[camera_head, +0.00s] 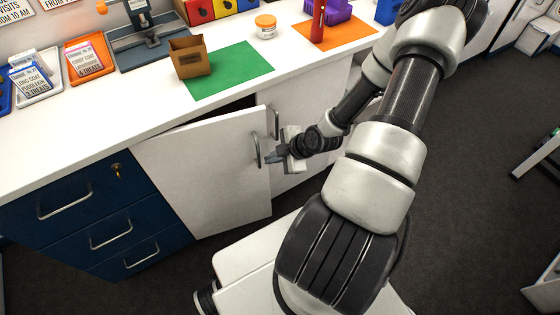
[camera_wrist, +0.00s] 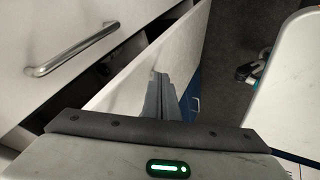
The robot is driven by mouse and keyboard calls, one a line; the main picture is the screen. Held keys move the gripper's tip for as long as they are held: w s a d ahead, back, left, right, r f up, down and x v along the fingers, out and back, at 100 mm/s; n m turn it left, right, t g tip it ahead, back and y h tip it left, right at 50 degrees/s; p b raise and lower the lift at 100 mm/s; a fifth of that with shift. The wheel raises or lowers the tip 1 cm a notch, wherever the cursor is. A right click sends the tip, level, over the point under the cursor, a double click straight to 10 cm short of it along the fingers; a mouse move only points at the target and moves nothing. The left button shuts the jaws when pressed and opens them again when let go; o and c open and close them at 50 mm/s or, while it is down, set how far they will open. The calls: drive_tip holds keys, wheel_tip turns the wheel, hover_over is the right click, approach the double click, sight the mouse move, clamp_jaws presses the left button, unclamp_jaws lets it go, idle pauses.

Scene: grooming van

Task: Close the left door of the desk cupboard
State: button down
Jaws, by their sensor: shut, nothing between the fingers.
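The left door (camera_head: 205,165) of the desk cupboard is white and stands partly open, swung out from the cupboard front. Its free edge is on the right, with a metal handle (camera_head: 256,150) close to it. A dark gap shows above the door, under the worktop. My gripper (camera_head: 269,157) is shut and empty at the door's free edge, by the handle. In the wrist view, the shut fingers (camera_wrist: 162,95) overlap the left door (camera_wrist: 130,82); I cannot tell whether they touch it. The right door (camera_head: 305,110) looks shut; its handle (camera_head: 275,122) is just behind my gripper.
Blue drawers (camera_head: 95,225) with a key in the top lock stand left of the door. The white worktop (camera_head: 120,105) above holds a green mat (camera_head: 235,72), a brown box (camera_head: 190,57) and a jar (camera_head: 266,27).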

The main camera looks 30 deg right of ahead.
sight(265, 142)
drive_tip(key=shift+w+d+r, duration=0.1)
drive_tip(key=shift+w+d, duration=0.05)
drive_tip(key=shift+w, duration=0.5)
drive_tip(key=shift+w+d, duration=0.1)
drive_tip(key=shift+w, duration=0.55)
drive_tip(key=w, duration=0.2)
drive_tip(key=w+d, duration=0.1)
drive_tip(key=w, duration=0.1)
drive_tip(key=shift+w, duration=0.2)
